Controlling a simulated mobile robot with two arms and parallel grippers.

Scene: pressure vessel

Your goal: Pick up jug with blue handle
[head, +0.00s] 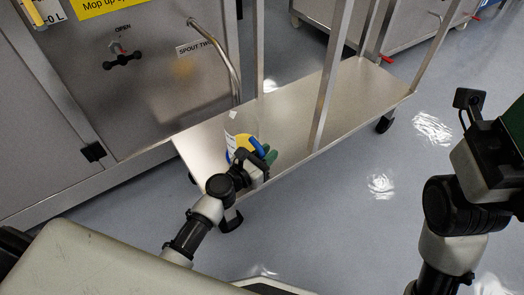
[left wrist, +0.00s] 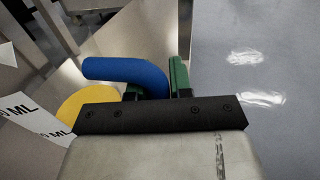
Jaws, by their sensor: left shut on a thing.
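The jug (head: 240,123) is clear, with a yellow part and a blue handle (head: 244,143). It stands on the lower metal shelf of the cart, near the front edge. My left gripper (head: 264,155) has its green fingers shut on the blue handle. In the left wrist view the blue handle (left wrist: 125,70) curves in between the green fingers (left wrist: 157,85). The yellow part (left wrist: 85,107) and a white label reading "ML" (left wrist: 25,107) show beside it. My right gripper (head: 512,130) shows only partly at the right edge; its fingertips are cut off.
The cart's shelf (head: 330,100) is otherwise bare, with upright metal posts (head: 330,75) around it. A bent spout pipe (head: 222,55) hangs over the shelf from the steel vessel (head: 150,100) at the left. The floor (head: 330,210) in front is clear.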

